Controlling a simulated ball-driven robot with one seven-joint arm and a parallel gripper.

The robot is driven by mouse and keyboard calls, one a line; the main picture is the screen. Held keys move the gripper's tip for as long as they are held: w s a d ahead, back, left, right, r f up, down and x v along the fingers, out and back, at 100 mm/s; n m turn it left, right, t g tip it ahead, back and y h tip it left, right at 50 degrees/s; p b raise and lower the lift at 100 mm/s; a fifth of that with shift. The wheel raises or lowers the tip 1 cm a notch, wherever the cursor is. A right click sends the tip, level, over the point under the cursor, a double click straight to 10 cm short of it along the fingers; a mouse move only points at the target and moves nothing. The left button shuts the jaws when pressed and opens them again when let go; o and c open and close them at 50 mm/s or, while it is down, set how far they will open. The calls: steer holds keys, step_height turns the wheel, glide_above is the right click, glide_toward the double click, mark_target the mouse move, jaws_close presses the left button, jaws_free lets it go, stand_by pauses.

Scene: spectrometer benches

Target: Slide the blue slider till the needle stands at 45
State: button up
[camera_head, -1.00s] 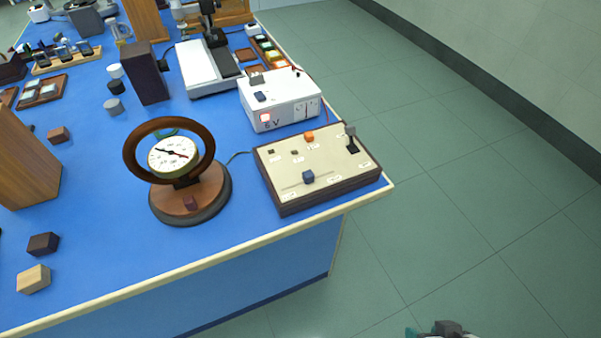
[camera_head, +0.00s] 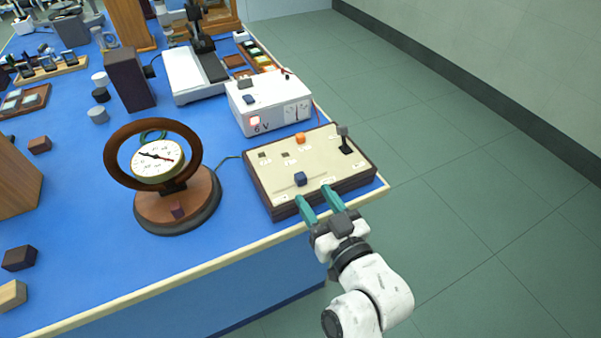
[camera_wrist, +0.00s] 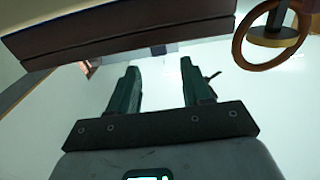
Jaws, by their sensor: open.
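The blue slider (camera_head: 300,179) is a small dark blue block near the front edge of a cream-topped control box (camera_head: 325,158). A round dial with a needle (camera_head: 157,158) sits inside a wooden ring on a round wooden base, left of the box. The scale is too small to read the needle's value. My gripper (camera_head: 320,202) is open, its two teal fingers pointing at the front edge of the box, short of the slider and apart from it. In the wrist view my gripper's fingers (camera_wrist: 158,85) are empty, and the slider is not clearly seen.
An orange knob (camera_head: 300,138) and a dark upright lever (camera_head: 344,141) stand on the box. A white 6 V supply (camera_head: 268,104) stands behind it. Wooden blocks lie at the table's left. The floor right of the blue table is clear.

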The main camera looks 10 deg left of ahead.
mark_target(303, 180)
steer(key=p+x, duration=0.1)
steer(key=x, duration=0.6)
steer(key=shift+w+a, duration=0.1)
steer(key=shift+w, duration=0.05)
jaws_close()
stand_by(0.4)
